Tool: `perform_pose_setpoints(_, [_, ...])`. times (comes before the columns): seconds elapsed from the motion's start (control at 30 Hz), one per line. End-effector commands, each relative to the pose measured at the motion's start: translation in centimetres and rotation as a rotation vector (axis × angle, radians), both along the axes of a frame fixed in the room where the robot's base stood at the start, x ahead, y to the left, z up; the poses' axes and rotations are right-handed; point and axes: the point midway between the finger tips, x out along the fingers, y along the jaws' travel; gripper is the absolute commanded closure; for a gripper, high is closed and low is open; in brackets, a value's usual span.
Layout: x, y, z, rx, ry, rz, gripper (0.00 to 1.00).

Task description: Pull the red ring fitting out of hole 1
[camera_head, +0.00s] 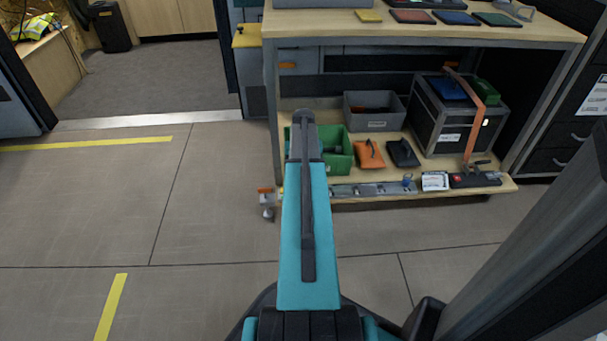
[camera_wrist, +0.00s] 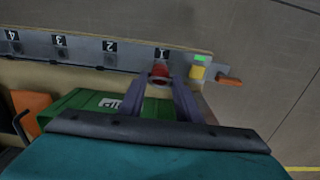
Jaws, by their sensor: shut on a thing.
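The red ring fitting (camera_wrist: 159,70) shows in the wrist view at the plate marked 1 on a grey metal rail (camera_wrist: 85,49). My gripper (camera_wrist: 161,79) has its two dark fingers on either side of the fitting and is shut on it. The fitting is still at the rail by hole 1; how deep it sits cannot be told. Plates marked 2, 3 and 4 run to the left, upside down in this view. In the head view the rail (camera_head: 370,190) lies along the front edge of the low shelf, and my teal arm hides the fitting and fingertips.
Beside hole 1 are a yellow block (camera_wrist: 197,72) and an orange piece (camera_wrist: 229,81). A green bin (camera_head: 338,160), an orange pouch (camera_head: 369,156) and a grey bin (camera_head: 374,112) stand behind the rail. The workbench top (camera_head: 335,23) overhangs the shelf. The floor in front is clear.

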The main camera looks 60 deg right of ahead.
Motion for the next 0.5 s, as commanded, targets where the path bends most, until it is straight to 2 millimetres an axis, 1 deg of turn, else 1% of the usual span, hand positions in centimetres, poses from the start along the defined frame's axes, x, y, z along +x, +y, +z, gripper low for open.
perform_pose_setpoints(0.27, [0.0,0.0,0.2,0.000,0.000,0.000,0.96])
perform_pose_setpoints(0.5, [0.0,0.0,1.1,0.000,0.000,0.000,0.96])
